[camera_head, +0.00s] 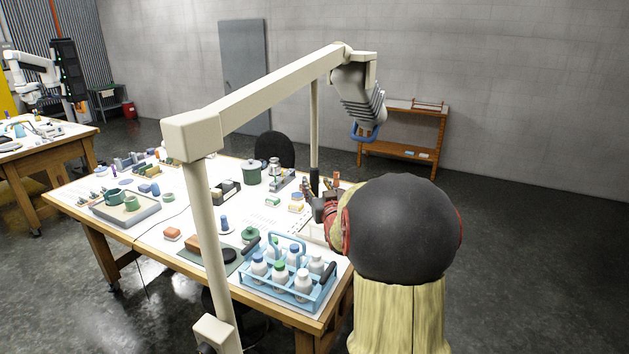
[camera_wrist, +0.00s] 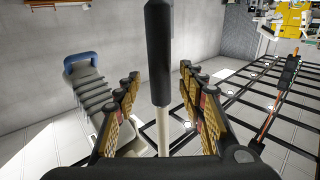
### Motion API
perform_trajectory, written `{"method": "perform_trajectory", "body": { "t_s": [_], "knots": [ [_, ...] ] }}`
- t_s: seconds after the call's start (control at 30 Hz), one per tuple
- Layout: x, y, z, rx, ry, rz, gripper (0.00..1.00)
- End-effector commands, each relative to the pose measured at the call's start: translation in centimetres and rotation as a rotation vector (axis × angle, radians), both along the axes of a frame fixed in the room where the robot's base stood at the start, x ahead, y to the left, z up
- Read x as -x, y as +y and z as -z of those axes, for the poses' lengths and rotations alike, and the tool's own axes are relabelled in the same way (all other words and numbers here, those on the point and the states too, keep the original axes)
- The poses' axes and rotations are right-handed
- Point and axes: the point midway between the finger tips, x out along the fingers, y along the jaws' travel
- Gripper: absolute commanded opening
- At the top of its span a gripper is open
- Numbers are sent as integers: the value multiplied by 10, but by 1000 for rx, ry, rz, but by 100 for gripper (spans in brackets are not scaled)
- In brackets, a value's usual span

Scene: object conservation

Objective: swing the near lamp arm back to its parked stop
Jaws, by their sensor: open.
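The near lamp arm (camera_head: 270,88) is a cream beam on a cream post (camera_head: 212,240) at the table's near side. It reaches back and right to a grey ribbed lamp head (camera_head: 360,98) with a blue loop handle (camera_head: 365,133). A thin cream rod (camera_head: 314,125) hangs from the beam and ends in a black grip (camera_head: 314,182). My gripper (camera_head: 321,190) is at this grip, over the table's right side. In the wrist view the black grip (camera_wrist: 160,50) stands between my open fingers (camera_wrist: 158,95), with gaps visible on both sides. The lamp head (camera_wrist: 95,95) shows at left there.
The table (camera_head: 160,238) carries a blue bottle crate (camera_head: 262,290), a grey tray (camera_head: 140,213), a green pot (camera_head: 251,172) and several small parts. A black chair (camera_head: 274,150) and a wooden shelf (camera_head: 425,125) stand behind it. Open floor lies to the right.

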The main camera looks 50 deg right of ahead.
Motion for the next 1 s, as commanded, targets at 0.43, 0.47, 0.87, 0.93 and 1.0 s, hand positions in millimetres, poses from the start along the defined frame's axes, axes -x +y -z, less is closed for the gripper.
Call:
{"method": "perform_trajectory", "body": {
  "t_s": [0.43, 0.47, 0.87, 0.93, 1.0],
  "knots": [
    [-28, -19, 0, 0, 0, 0, 40],
    [-28, -19, 0, 0, 0, 0, 40],
    [-28, -19, 0, 0, 0, 0, 28],
    [-28, -19, 0, 0, 0, 1, 24],
    [-28, -19, 0, 0, 0, 0, 20]
  ]
}}
